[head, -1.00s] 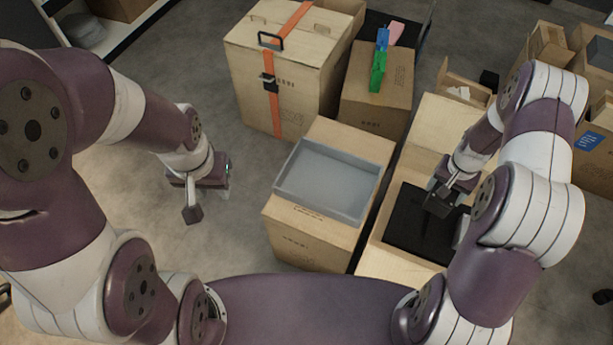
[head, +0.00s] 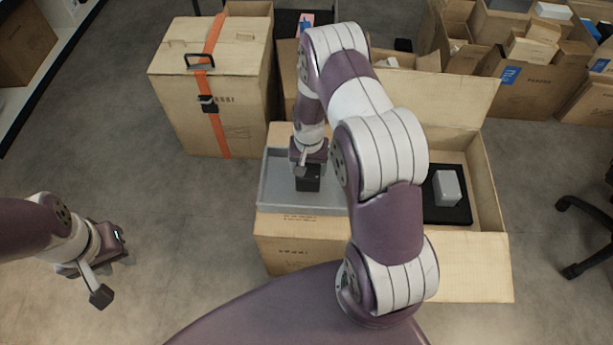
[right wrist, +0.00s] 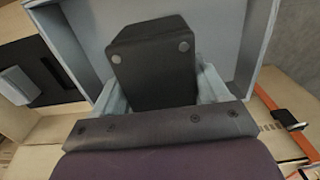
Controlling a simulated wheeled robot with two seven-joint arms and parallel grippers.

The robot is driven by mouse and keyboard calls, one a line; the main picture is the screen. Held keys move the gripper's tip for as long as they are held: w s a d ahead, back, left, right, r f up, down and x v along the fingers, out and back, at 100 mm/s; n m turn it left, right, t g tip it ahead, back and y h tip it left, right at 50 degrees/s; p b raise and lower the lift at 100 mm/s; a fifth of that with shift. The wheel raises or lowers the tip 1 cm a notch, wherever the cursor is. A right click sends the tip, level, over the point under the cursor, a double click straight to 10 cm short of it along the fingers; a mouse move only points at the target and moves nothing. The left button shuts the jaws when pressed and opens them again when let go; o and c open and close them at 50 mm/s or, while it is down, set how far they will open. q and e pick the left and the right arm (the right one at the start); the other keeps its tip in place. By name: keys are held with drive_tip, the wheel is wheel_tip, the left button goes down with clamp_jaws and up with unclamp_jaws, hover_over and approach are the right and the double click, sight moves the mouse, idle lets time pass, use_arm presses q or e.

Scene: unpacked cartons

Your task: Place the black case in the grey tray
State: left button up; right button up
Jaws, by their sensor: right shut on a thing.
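The grey tray (head: 275,187) sits on a carton in front of me, left of the open carton. My right gripper (head: 308,172) is over the tray, pointing down. It is shut on the black case (head: 308,183). In the right wrist view the black case (right wrist: 152,65) stands between the fingers, with the grey tray (right wrist: 225,35) behind it. I cannot tell whether the case touches the tray floor. My left gripper (head: 112,270) is at the lower left over bare floor, away from the tray, and it looks open and empty.
An open carton (head: 480,130) right of the tray holds a black mat (head: 458,208) with a grey box (head: 447,188) on it. A big carton with an orange strap (head: 217,100) stands behind the tray. Floor at left is clear.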

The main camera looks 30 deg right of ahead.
drive_tip(key=shift+w+f+b, duration=0.1)
drive_tip(key=shift+f+b, duration=0.5)
drive_tip(key=shift+f, duration=1.4)
drive_tip(key=shift+f, duration=0.15)
drive_tip(key=o, duration=1.1)
wheel_tip(320, 180, up, 12)
drive_tip(key=p, duration=0.3)
drive_tip(key=shift+f, duration=0.25)
drive_tip(key=r, duration=0.2)
drive_tip(key=a+r, duration=0.1)
drive_tip(key=shift+s+a+r+n+p, duration=0.1)
drive_tip(key=shift+s+r+n+p, duration=0.2)
drive_tip(key=shift+r, duration=0.05)
drive_tip(key=s+a+r+n+t, duration=0.1)
drive_tip(key=s+a+r+n, duration=0.55)
drive_tip(key=s+r, duration=0.65)
wheel_tip(320, 180, up, 22)
drive_tip(key=p, duration=2.1)
drive_tip(key=shift+s+a+f+m, duration=0.2)
drive_tip(key=shift+s+a+m, duration=0.05)
drive_tip(key=shift+a+m, duration=0.1)
